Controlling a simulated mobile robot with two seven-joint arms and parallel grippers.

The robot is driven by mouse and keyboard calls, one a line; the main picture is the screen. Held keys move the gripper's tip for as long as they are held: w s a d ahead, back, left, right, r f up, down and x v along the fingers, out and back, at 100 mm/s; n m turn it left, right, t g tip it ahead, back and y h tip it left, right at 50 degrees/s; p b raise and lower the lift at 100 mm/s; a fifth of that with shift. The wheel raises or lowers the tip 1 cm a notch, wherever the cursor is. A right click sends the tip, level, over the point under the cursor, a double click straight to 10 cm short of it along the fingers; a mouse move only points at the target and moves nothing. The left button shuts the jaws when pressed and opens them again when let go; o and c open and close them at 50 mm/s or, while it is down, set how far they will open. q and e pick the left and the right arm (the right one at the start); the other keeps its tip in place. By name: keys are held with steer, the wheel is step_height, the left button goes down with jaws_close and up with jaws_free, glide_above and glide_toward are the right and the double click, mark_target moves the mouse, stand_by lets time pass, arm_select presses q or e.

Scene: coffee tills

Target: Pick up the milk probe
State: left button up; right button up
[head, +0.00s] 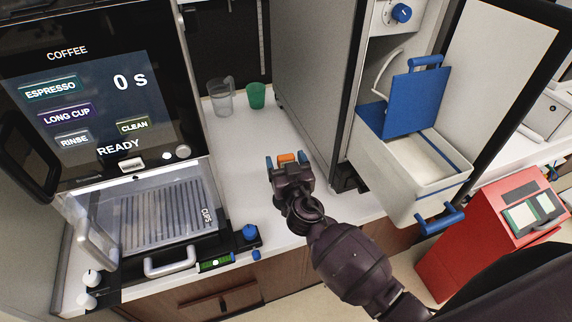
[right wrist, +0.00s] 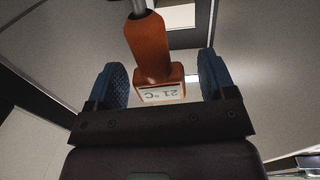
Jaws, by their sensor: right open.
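The milk probe (head: 287,157) shows as a small orange block at my right gripper, above the white counter in the head view. In the right wrist view the probe (right wrist: 150,50) has an orange handle, a metal stem running up out of frame and a display reading 21 °C. My right gripper (head: 287,161) is open, with one blue finger on each side of the probe. A gap shows between the probe and each finger in the right wrist view. What holds the probe up is hidden. My left gripper is not in view.
A coffee machine (head: 90,100) stands at the left. A clear jug (head: 221,97) and a green cup (head: 256,96) stand at the back of the counter (head: 250,140). At the right are an open white drawer (head: 405,185) with a blue lid and a red cabinet (head: 470,240).

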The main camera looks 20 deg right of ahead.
steer(key=c, duration=1)
